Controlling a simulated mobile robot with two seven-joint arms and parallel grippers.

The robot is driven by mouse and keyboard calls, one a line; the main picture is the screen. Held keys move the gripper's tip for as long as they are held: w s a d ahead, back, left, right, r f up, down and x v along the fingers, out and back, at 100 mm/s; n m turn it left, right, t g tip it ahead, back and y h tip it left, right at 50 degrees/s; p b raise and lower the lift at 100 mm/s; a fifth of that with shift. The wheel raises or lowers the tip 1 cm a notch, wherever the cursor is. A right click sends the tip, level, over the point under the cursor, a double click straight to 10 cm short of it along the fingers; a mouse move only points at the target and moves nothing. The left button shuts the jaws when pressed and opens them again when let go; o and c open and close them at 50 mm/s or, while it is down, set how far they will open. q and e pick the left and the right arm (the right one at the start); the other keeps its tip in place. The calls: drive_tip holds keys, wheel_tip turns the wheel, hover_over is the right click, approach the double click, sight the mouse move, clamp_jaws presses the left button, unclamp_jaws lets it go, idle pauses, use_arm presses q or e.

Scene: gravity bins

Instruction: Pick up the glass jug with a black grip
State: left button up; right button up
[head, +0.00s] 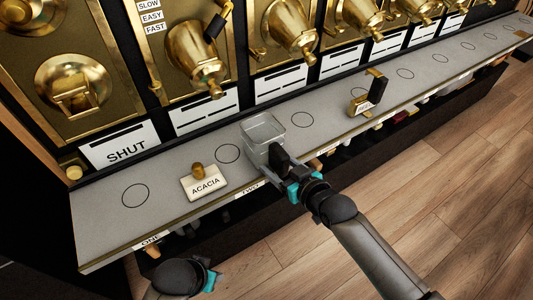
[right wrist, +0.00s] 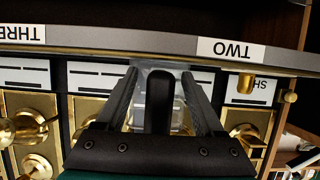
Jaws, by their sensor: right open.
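The glass jug (head: 263,128) is clear and square-topped, and stands on the grey counter ledge in the head view. Its black grip (head: 279,157) faces me. My right gripper (head: 273,166) is at the grip, from the front edge of the ledge. In the right wrist view the black grip (right wrist: 160,100) stands between the two open fingers, with the glass body (right wrist: 158,72) partly hidden behind it. Whether a finger touches the grip cannot be told. Of my left gripper, only a teal part (head: 210,283) shows low in the head view; its fingers are hidden.
The grey ledge (head: 170,180) carries printed circles. A white ACACIA block with a gold knob (head: 205,184) stands left of the jug. A gold and black item (head: 368,95) stands to the right. Brass dispensers (head: 195,62) line the wall behind. Wooden floor lies in front.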

drive_tip(key=shift+c, duration=0.3)
clamp_jaws()
idle(1.0)
drive_tip(key=shift+r, duration=0.1)
